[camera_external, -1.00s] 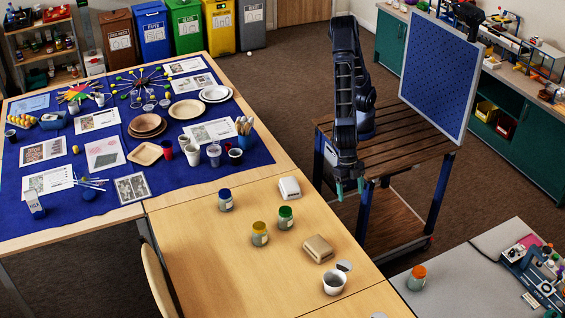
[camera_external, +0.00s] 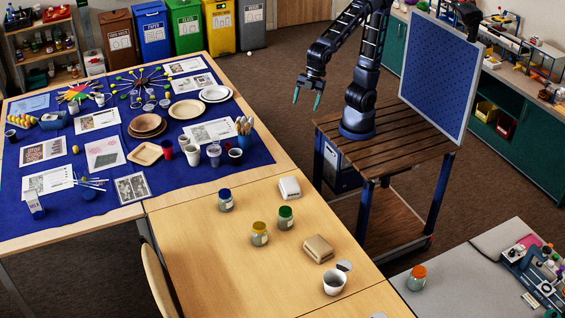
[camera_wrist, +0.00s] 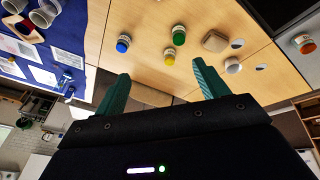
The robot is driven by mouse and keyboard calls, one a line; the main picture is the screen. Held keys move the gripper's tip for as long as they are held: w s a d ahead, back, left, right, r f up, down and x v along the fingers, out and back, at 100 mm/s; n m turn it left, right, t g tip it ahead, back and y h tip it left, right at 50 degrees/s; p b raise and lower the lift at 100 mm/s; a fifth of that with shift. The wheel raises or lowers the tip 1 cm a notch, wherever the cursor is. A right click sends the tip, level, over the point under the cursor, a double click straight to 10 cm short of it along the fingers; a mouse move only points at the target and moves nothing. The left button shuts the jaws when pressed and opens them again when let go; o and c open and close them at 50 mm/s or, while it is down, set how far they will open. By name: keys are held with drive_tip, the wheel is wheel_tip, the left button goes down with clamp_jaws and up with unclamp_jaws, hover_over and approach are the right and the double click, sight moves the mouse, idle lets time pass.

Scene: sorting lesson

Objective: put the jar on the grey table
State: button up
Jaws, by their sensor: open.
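Three jars stand upright on the wooden table: a blue-lidded jar (camera_external: 225,201), a yellow-lidded jar (camera_external: 260,235) and a green-lidded jar (camera_external: 285,219). In the wrist view the blue (camera_wrist: 123,44), green (camera_wrist: 179,36) and yellow (camera_wrist: 170,59) lids show beyond my fingers. An orange-lidded jar (camera_external: 416,280) stands on the grey table (camera_external: 455,292) at the lower right; it also shows in the wrist view (camera_wrist: 304,43). The frames do not show which jar is meant. My gripper (camera_external: 307,99) is open and empty, raised well away from all the jars.
The wooden table (camera_external: 190,265) also holds a white box (camera_external: 289,188), a tan box (camera_external: 318,249) and a white cup (camera_external: 335,283). A blue cloth (camera_external: 205,178) with dishes covers the left table. The grey table carries equipment (camera_external: 540,275) at its right; its left part has room.

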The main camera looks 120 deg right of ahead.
drive_tip(key=s+d+f+m+t+h, duration=0.1)
drive_tip(key=s+d+m, duration=0.7)
drive_tip(key=s+d, duration=1.1)
drive_tip(key=shift+d+f+m, duration=0.4)
drive_tip(key=shift+d, duration=0.55)
